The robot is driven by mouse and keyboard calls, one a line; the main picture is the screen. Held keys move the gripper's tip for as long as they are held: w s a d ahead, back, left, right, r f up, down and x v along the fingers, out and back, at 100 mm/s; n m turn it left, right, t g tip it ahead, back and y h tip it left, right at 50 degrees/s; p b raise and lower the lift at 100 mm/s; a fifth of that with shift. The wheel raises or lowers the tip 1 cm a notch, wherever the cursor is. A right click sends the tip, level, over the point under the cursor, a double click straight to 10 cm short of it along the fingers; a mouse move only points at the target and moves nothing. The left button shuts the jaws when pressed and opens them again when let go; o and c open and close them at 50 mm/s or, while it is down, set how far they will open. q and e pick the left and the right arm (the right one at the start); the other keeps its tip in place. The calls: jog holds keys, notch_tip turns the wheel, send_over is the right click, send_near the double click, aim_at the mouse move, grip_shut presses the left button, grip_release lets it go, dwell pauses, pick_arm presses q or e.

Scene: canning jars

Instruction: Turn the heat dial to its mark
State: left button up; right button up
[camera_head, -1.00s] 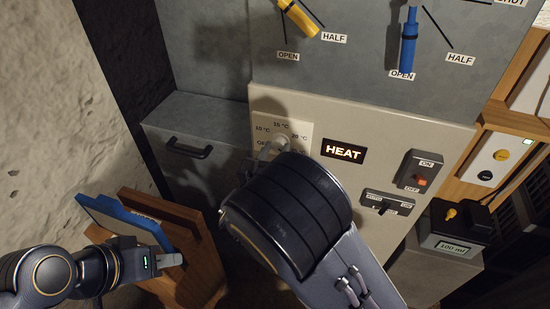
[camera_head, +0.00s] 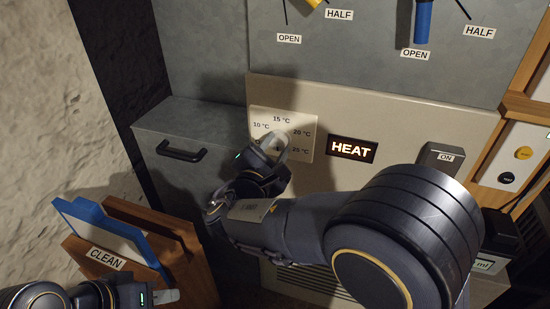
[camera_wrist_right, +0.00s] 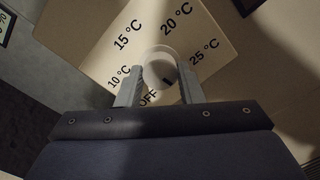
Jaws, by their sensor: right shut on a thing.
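The heat dial (camera_wrist_right: 160,65) is a round pale knob on a cream plate (camera_wrist_right: 105,50) marked OFF, 10, 15, 20 and 25 °C. A dark mark on the knob points down in the right wrist view, near OFF. My right gripper (camera_wrist_right: 160,82) is shut on the dial, one finger on each side. In the head view, my right gripper (camera_head: 277,146) covers most of the dial, and the OFF label is hidden. My left gripper (camera_head: 165,297) is at the lower left, away from the panel; its finger gap is not clear.
A lit HEAT sign (camera_head: 352,149) is right of the plate. An ON switch (camera_head: 442,157) is further right, partly behind my arm. Blue and yellow valve handles are above. A wooden rack marked CLEAN (camera_head: 107,257) stands near my left gripper.

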jog(key=shift+f+m+b, duration=0.2)
jog(key=shift+m+b, duration=0.3)
jog(key=o, duration=1)
jog(key=shift+r, duration=0.15)
jog(key=v, duration=0.8)
jog(key=shift+p, duration=0.35)
